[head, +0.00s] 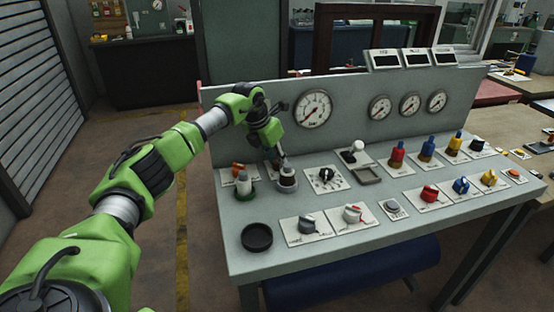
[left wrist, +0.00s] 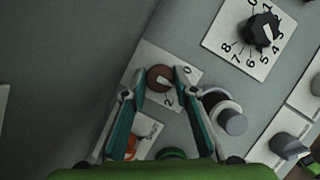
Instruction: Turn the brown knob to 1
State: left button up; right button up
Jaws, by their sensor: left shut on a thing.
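The brown knob (left wrist: 158,79) is a round, reddish-brown knob on a white plate (left wrist: 150,58) in the left wrist view. My left gripper (left wrist: 161,73) has one finger on each side of it and is shut on it. Beside the knob the plate shows what look like a 0 at the right and a 2 below; the 1 and the knob's pointer cannot be made out. In the head view my left gripper (head: 278,158) reaches down to the back left of the panel and hides the brown knob. My right gripper is not in view.
A black numbered dial (head: 326,175) is to the right. A grey cylindrical control (head: 287,181) stands close in front of the gripper, a white-and-green one (head: 243,184) and an orange one (head: 238,167) to its left. The gauge wall (head: 345,110) rises behind.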

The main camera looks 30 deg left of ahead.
pick_arm(q)
jog(key=o, duration=1.1)
jog(key=v, duration=1.2)
jog(key=shift+f, duration=0.2)
